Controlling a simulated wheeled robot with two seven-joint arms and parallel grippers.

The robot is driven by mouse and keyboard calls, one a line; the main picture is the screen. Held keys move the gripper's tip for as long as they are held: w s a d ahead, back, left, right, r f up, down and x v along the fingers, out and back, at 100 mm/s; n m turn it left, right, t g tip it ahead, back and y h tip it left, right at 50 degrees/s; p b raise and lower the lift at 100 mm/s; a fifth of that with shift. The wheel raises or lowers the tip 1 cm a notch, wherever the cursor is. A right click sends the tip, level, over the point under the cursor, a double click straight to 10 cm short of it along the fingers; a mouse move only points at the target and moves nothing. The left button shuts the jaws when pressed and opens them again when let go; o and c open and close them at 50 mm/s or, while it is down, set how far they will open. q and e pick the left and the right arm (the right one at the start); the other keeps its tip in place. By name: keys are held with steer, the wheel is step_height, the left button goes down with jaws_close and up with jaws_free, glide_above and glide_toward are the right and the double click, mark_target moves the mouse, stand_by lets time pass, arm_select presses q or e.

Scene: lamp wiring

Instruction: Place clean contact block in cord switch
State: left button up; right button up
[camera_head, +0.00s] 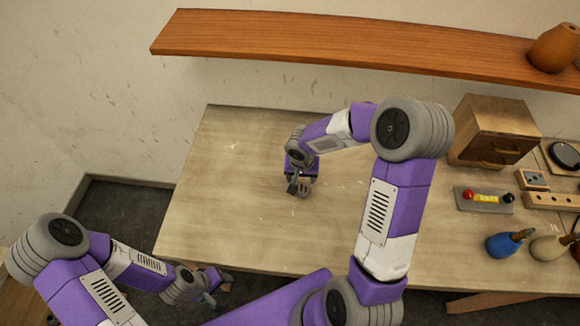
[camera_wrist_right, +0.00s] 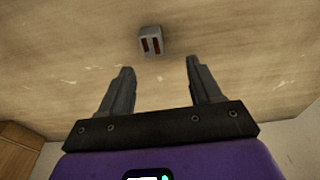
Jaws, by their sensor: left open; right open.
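A small grey block (camera_wrist_right: 151,41) with two dark reddish-brown strips lies on the table in the right wrist view. I cannot tell whether it is the contact block alone, the cord switch, or one inside the other. My right gripper (camera_wrist_right: 157,80) is open and empty, and the block is beyond its fingertips, roughly between them and not gripped. In the head view my right gripper (camera_head: 299,188) is low over the middle of the table and largely hides what is under it. My left gripper (camera_head: 210,297) is open near the table's front left edge, with nothing visible in it.
A wooden drawer box (camera_head: 493,130) stands at the back right of the table (camera_head: 235,150). A tester-like panel (camera_head: 484,200), a wooden block with holes (camera_head: 552,200), and blue (camera_head: 503,244) and beige (camera_head: 549,248) bulb-shaped items are at the right. A shelf (camera_head: 340,43) hangs above. The table's left side is clear.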

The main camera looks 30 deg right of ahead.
mark_target(304, 189)
steer(key=shift+w+f, duration=0.2)
steer(key=shift+s+d+f, duration=0.1)
steer(key=shift+s+f, duration=0.3)
steer(key=shift+f, duration=0.15)
steer(key=shift+s+d+f, duration=0.1)
steer(key=shift+s+f, duration=0.25)
steer(key=shift+f, duration=0.2)
steer(key=f, duration=0.4)
steer(key=shift+w+d+f+b, duration=0.15)
steer(key=shift+d+f+b, duration=0.1)
steer(key=shift+d+b, duration=0.05)
jaws_close()
